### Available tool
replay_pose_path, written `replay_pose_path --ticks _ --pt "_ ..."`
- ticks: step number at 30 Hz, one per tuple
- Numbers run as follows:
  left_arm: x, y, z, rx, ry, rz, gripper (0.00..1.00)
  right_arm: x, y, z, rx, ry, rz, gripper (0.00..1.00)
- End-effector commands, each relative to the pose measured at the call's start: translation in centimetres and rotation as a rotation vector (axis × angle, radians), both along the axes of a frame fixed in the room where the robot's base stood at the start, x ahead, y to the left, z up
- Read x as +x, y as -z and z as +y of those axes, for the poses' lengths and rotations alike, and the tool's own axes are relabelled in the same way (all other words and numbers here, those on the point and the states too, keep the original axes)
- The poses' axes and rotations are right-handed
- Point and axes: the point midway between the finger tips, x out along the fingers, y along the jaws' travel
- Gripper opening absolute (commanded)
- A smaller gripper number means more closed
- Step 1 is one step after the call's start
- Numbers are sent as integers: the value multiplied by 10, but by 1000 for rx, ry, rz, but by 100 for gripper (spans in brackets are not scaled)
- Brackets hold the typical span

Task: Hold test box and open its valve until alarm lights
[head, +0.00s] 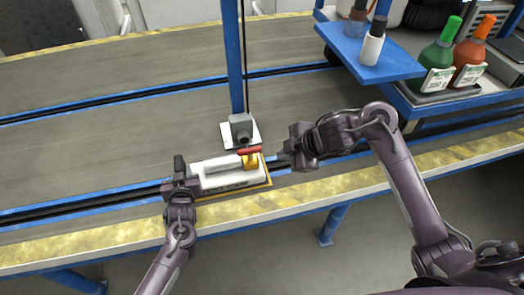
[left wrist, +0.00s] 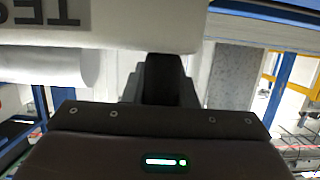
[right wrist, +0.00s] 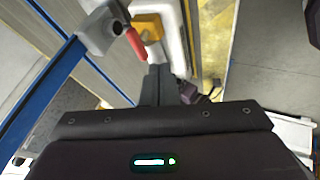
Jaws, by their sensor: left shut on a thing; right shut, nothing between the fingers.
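The white test box (head: 222,176) lies on the workbench inside a yellow outline. It has a brass valve (head: 251,162) with a red handle (head: 249,150) at its right end. My left gripper (head: 181,168) is shut on the left end of the box; the box's white body and dark lettering fill the top of the left wrist view (left wrist: 130,22). My right gripper (head: 287,151) is shut and empty, a little right of the valve. In the right wrist view the red handle (right wrist: 136,43) and yellow valve body (right wrist: 149,27) show just beyond the fingertips, apart from them.
A grey device (head: 241,128) on a white plate sits at the blue post (head: 234,60) just behind the box. A blue shelf (head: 390,62) at the upper right holds a white bottle (head: 371,48), and green (head: 439,57) and orange (head: 471,63) bottles stand beside it. The bench left is clear.

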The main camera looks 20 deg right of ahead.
Motion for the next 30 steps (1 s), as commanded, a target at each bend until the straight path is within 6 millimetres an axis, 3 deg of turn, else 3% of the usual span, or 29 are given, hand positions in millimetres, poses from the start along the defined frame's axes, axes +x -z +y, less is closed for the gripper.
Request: replay_pose_path --ticks 6,20,30 --pt "0 0 0 0 0 0 0 8 21 12 15 5 11 0" --pt "0 0 0 0 0 0 0 21 37 21 16 6 3 0" --pt "0 0 0 0 0 -1 0 44 80 39 8 3 9 0"
